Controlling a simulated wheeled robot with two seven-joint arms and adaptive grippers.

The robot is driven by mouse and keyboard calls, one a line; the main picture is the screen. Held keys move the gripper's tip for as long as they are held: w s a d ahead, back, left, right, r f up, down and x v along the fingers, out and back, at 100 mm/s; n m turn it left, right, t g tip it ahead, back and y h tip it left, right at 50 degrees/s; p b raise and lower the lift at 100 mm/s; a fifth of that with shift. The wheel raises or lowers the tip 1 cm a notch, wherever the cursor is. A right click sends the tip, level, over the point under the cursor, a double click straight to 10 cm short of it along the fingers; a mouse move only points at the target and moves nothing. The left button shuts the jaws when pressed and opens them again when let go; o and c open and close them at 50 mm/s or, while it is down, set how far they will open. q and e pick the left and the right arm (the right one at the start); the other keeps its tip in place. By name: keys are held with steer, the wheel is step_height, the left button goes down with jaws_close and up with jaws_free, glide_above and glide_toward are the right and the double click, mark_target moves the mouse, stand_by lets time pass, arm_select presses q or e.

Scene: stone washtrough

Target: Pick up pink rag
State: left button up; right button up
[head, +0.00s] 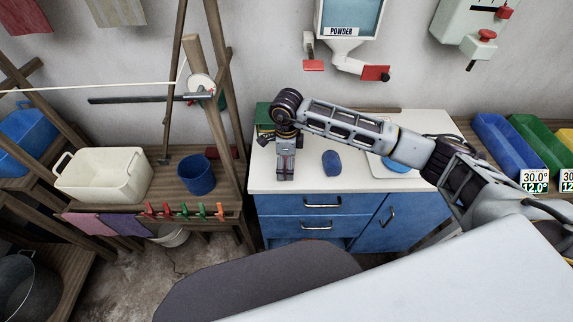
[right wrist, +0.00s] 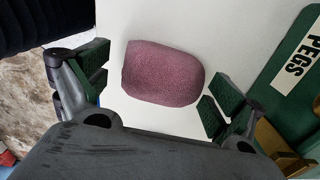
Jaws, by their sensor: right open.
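The pink rag (right wrist: 162,73), a rounded folded bundle of dusky pink cloth, lies on the white countertop in the right wrist view. My right gripper (right wrist: 157,93) is open, with one green-padded finger on each side of the rag and bare white surface visible between them and it. In the head view my right gripper (head: 285,174) points down over the left part of the countertop (head: 350,185) and hides the rag there. I cannot tell the height of the fingertips above the counter. My left gripper is not in view.
A green pegs box (right wrist: 292,75) stands close beside the gripper. A blue bundle (head: 331,163) lies right of the gripper on the counter. A cream basin (head: 103,175) and a blue bucket (head: 196,175) stand to the left. Blue and green bins (head: 508,150) are at right.

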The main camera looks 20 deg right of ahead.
mark_target(286, 159)
steer(key=shift+c, duration=0.2)
steer(key=c, duration=0.9)
steer(key=shift+c, duration=0.4)
steer(key=shift+r, duration=0.45)
step_height(286, 159, up, 8)
steer(key=shift+f+b, duration=0.1)
steer(key=shift+b, duration=0.3)
steer(key=shift+r, duration=0.65)
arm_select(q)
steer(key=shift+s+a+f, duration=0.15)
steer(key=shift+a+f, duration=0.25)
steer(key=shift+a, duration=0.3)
arm_select(e)
steer(key=shift+n, duration=0.3)
